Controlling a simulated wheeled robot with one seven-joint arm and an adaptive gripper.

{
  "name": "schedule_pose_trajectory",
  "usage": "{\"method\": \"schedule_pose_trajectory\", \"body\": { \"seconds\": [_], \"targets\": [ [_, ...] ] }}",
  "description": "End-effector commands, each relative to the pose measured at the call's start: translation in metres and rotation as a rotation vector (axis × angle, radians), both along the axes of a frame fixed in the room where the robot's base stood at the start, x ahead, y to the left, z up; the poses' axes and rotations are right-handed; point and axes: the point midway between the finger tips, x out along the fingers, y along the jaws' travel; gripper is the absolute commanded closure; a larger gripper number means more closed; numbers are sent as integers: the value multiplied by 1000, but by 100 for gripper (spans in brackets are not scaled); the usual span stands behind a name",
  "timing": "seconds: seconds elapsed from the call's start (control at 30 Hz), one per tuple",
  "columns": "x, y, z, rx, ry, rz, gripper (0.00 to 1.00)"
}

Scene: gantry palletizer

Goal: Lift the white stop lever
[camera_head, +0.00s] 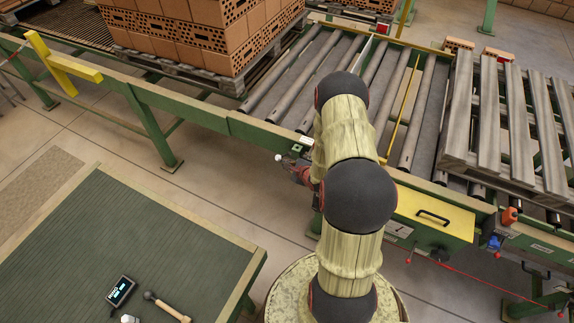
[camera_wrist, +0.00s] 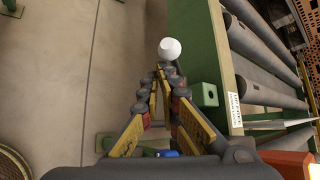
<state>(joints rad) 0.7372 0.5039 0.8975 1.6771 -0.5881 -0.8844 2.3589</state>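The white stop lever's round knob (camera_wrist: 170,48) stands out beside the green conveyor rail in the wrist view. It also shows in the head view (camera_head: 278,157), at the rail's near side. My gripper (camera_wrist: 163,72) has its fingertips drawn together just below the knob, very close to it. No gap shows between the tips. The lever's stem is mostly hidden behind the fingertips and knob, and I cannot tell whether it is between them. In the head view my gripper (camera_head: 297,170) is partly hidden by my arm, right beside the knob.
The green rail (camera_wrist: 207,60) with a small bracket (camera_wrist: 206,95) runs close to the right of my fingers. Rollers (camera_head: 290,75) lie beyond it. A brick stack (camera_head: 200,35) stands on the conveyor at the back left. A green-topped table (camera_head: 150,240) is at the front left. Floor is clear between.

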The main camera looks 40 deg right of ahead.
Motion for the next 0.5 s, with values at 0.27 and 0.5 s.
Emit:
{"method": "schedule_pose_trajectory", "body": {
  "seconds": [0.27,0.5],
  "targets": [
    [-22,2,28,-9,-15,3,100],
    [-65,9,53,-2,-6,-2,100]
  ]
}}
